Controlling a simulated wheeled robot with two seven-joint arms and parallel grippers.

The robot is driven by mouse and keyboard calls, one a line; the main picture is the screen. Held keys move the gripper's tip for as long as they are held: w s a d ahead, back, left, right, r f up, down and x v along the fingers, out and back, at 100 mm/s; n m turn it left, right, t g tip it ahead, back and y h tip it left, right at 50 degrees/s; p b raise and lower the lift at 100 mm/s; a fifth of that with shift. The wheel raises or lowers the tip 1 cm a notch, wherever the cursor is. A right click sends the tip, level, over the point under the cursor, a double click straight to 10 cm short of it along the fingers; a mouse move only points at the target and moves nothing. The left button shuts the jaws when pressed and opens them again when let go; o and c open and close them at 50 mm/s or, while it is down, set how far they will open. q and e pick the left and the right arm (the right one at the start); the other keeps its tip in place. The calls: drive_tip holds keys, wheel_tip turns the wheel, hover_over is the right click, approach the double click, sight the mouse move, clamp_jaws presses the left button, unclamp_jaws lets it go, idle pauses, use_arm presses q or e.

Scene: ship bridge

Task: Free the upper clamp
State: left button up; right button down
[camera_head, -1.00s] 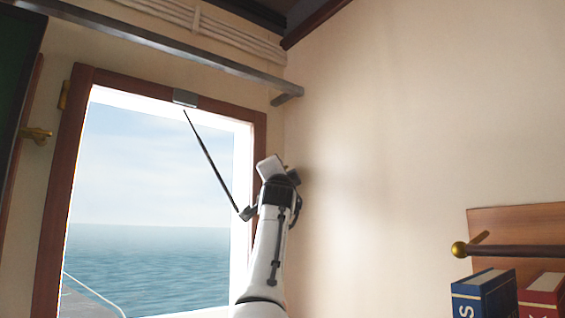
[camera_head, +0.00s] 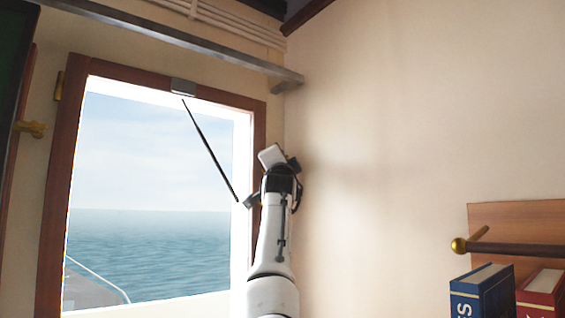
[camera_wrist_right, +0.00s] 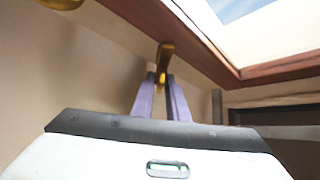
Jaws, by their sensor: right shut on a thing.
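The upper clamp (camera_wrist_right: 164,58) is a small brass piece at the edge of the dark red-brown window frame (camera_wrist_right: 205,45) in the right wrist view. My right gripper (camera_wrist_right: 163,76) has its two purple fingers closed on the clamp from either side. In the head view, my right arm (camera_head: 274,240) reaches up to the right side of the window frame (camera_head: 60,190). There its wrist (camera_head: 281,178) hides the fingers and the clamp. My left gripper is in neither view.
A metal rail (camera_head: 170,38) runs above the window. A thin dark rod (camera_head: 210,150) hangs across the pane from a grey block (camera_head: 183,86). A brass fitting (camera_head: 32,128) is at the left. Books (camera_head: 484,292) and a brass-ended bar (camera_head: 505,248) are at lower right.

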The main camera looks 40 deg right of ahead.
drive_tip(key=n+t+b, duration=0.1)
drive_tip(key=b, duration=0.1)
drive_tip(key=n+t+b, duration=0.2)
drive_tip(key=shift+s+d+f+n+y, duration=0.1)
drive_tip(key=shift+f+n+y, duration=0.1)
drive_tip(key=shift+n+y, duration=0.15)
drive_tip(key=shift+r+n+t+y+b, duration=0.15)
drive_tip(key=shift+n+t+y+b, duration=0.2)
drive_tip(key=shift+n+t+b, duration=0.45)
drive_tip(key=shift+n, duration=0.25)
drive_tip(key=shift+r, duration=0.1)
drive_tip(key=c, duration=1.9)
unclamp_jaws()
drive_tip(key=shift+o, duration=0.2)
